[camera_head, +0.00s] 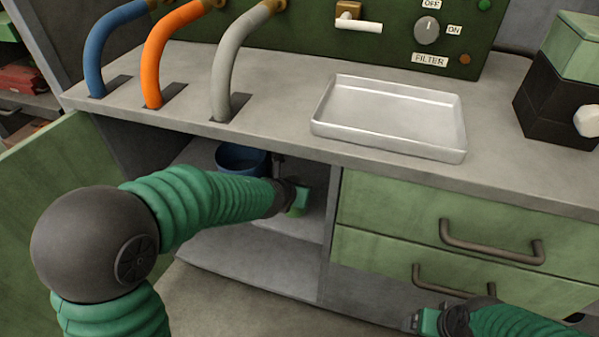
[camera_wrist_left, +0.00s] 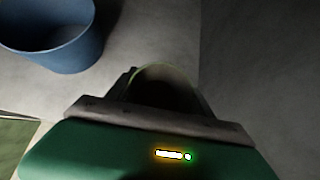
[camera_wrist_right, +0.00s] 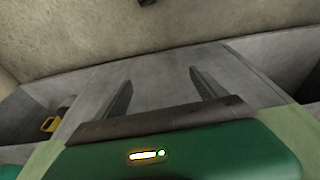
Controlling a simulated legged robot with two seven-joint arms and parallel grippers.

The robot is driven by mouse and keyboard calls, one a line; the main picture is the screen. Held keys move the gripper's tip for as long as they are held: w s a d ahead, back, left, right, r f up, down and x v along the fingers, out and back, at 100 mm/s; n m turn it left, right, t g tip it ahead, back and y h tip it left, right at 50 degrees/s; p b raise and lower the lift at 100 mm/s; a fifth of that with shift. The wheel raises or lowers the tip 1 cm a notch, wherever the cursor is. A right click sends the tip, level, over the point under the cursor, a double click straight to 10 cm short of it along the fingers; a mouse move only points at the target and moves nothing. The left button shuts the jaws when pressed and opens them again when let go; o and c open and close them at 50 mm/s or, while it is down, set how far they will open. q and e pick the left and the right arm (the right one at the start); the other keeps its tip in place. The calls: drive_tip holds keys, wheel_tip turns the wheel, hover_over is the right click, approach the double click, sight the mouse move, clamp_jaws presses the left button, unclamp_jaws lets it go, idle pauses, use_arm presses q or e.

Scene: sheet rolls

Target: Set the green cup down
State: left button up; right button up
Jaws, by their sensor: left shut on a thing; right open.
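My left gripper (camera_head: 300,200) reaches into the open compartment under the counter. It is shut on the green cup, whose thin pale-green rim (camera_wrist_left: 165,67) and dark inside show between the fingers in the left wrist view. In the head view, the cup (camera_head: 296,212) is a small green patch, mostly hidden by the gripper. I cannot tell whether its base touches the shelf (camera_head: 285,222). My right gripper (camera_head: 425,320) is low in front of the drawers; its two fingers (camera_wrist_right: 158,88) are apart and empty in the right wrist view.
A blue cup (camera_head: 243,160) stands further back on the shelf, also in the left wrist view (camera_wrist_left: 52,42). A partition (camera_head: 330,235) bounds the compartment on the right. The counter above holds a metal tray (camera_head: 390,115). Drawer handles (camera_head: 490,243) stick out to the right.

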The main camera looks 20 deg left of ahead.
use_arm(q)
drive_tip(key=w+p, duration=0.1)
drive_tip(key=w, duration=0.4)
drive_tip(key=shift+d, duration=0.1)
drive_tip(key=f+b, duration=0.3)
drive_tip(key=f, duration=0.1)
drive_tip(key=shift+w+b, duration=0.25)
drive_tip(key=shift+b, duration=0.05)
drive_tip(key=shift+r+p, duration=0.2)
drive_tip(key=shift+p, duration=0.1)
clamp_jaws()
drive_tip(key=shift+f, duration=0.2)
drive_tip(key=o, duration=1.6)
unclamp_jaws()
drive_tip(key=shift+r, duration=0.1)
use_arm(e)
drive_tip(key=shift+f, duration=0.7)
use_arm(q)
drive_tip(key=shift+o, duration=0.2)
